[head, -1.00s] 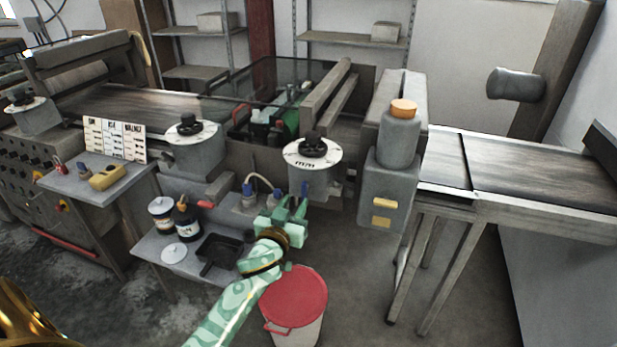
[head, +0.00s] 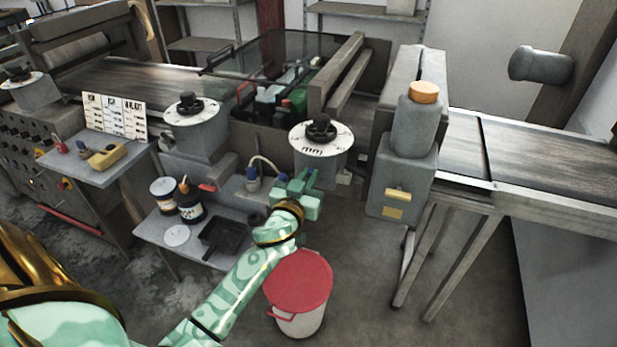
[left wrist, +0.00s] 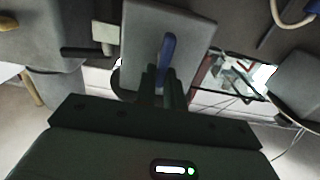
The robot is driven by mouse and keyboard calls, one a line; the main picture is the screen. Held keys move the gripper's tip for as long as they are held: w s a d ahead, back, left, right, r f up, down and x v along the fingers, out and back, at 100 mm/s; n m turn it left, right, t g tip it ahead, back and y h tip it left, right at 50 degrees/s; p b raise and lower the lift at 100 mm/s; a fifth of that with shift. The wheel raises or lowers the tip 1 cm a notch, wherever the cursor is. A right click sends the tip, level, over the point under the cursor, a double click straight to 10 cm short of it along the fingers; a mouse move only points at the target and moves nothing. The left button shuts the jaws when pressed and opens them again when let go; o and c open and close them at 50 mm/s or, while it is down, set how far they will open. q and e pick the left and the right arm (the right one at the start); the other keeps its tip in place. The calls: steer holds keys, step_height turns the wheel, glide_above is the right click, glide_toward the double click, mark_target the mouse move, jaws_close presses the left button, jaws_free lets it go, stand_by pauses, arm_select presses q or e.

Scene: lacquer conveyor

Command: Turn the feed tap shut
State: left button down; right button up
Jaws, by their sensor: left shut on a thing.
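The feed tap shows as a blue lever handle (left wrist: 167,50) on a grey block (left wrist: 190,35) in the left wrist view. My left gripper (left wrist: 163,85) has its dark fingers shut on the lower end of this lever. In the head view my left gripper (head: 307,184) is just below the round white dial (head: 321,136) on its grey housing, and it hides the lever there. My right gripper is in neither view.
A red-lidded bucket (head: 300,277) stands below my left forearm. A shelf with jars (head: 190,204) and a black tray (head: 224,239) lies left of it. A grey bottle (head: 416,123) on a box stands to the right. A second blue-topped fitting (head: 252,179) with a hose is near.

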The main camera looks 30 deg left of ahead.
arm_select(q)
steer(key=shift+m, duration=0.3)
steer(key=m, duration=0.4)
steer(key=d+f+m, duration=0.1)
steer(key=m, duration=0.8)
steer(key=shift+w+d+f+m, duration=0.15)
steer(key=shift+w+d+m, duration=0.05)
steer(key=shift+d+m, duration=0.1)
steer(key=shift+f+m, duration=0.15)
steer(key=shift+m, duration=0.8)
steer(key=shift+f+m, duration=0.15)
steer(key=shift+m, duration=0.8)
steer(key=c, duration=1.5)
jaws_free()
